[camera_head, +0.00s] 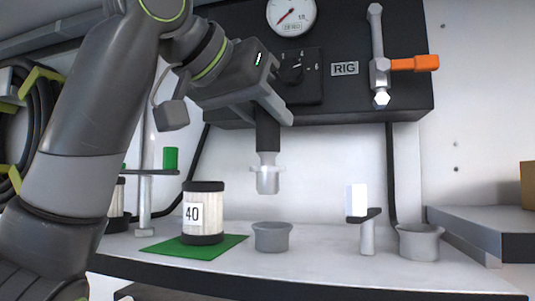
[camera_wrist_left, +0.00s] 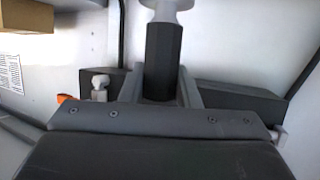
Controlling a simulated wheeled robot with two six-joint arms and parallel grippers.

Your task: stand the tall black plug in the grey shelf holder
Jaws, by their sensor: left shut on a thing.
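My left gripper (camera_head: 268,108) is shut on the tall black plug (camera_head: 267,134), which hangs upright with its pale grey end (camera_head: 267,180) down. In the left wrist view the plug (camera_wrist_left: 162,55) stands between the fingers, its pale end at the top edge. A grey cup-shaped holder (camera_head: 272,238) stands on the white shelf (camera_head: 320,268), apart from the plug and almost straight below it in the head view. A second grey cup (camera_head: 419,243) stands farther right. I cannot tell from the pictures which cup the task means. My right gripper is not in view.
A canister marked 40 (camera_head: 203,213) stands on a green mat (camera_head: 170,247) left of the nearer cup. A small stand with a white block (camera_head: 356,200) is between the cups. The black RIG panel (camera_head: 345,100) with gauge and orange-handled valve (camera_head: 415,63) is behind.

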